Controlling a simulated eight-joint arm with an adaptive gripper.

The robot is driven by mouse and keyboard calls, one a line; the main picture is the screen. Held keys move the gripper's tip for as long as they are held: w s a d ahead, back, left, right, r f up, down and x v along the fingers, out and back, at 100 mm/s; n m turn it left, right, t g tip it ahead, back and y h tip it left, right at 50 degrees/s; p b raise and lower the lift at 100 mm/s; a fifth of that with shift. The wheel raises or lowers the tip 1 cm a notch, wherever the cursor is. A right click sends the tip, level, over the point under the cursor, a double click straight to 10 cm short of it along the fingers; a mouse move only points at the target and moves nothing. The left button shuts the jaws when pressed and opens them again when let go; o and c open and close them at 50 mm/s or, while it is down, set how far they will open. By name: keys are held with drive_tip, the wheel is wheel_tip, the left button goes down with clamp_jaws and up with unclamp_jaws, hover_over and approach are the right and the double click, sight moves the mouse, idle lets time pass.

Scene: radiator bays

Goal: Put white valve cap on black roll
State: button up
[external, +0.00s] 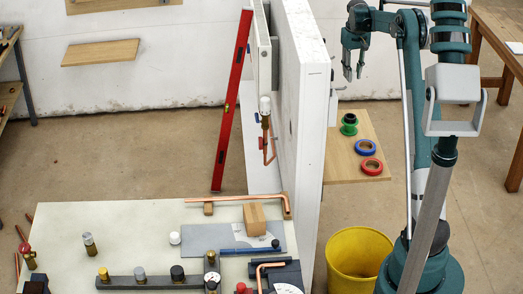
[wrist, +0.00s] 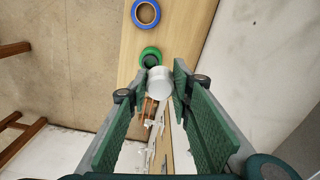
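My gripper (external: 353,72) hangs fingers down to the right of the white wall panel, above the wooden shelf. In the wrist view my gripper (wrist: 156,90) is open, with wide-apart green finger pads. A white cylindrical cap (wrist: 160,82) shows between the fingertips, with gaps on both sides; how far below them it is I cannot tell. The black roll (external: 350,117) sits on a green roll (external: 348,129) on the shelf.
Blue (external: 365,147) and red (external: 372,165) rolls lie on the wooden shelf (external: 346,170). The white panel (external: 301,110) stands close left of my gripper. Another white cap (external: 265,102) is on the radiator valve. A yellow bucket (external: 358,262) stands below.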

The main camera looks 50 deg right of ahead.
drive_tip(key=w+d+f+n, duration=0.1)
drive_tip(key=d+f, duration=0.1)
drive_tip(key=f, duration=0.4)
drive_tip(key=w+d+f+n, duration=0.1)
drive_tip(key=d+f, duration=0.2)
drive_tip(key=f, duration=0.3)
drive_tip(key=shift+d+f+n, duration=0.15)
drive_tip(key=shift+f+n, duration=0.05)
drive_tip(key=shift+n, duration=0.1)
drive_tip(key=shift+w, duration=0.1)
hover_over(351, 117)
drive_tip(key=shift+w+d+f, duration=0.1)
drive_tip(key=shift+w+f, duration=0.05)
drive_tip(key=shift+f, duration=3)
drive_tip(key=shift+f, duration=1.85)
drive_tip(key=shift+f, duration=0.15)
drive_tip(key=shift+o, duration=1.3)
drive_tip(key=o, duration=0.4)
drive_tip(key=shift+c, duration=0.2)
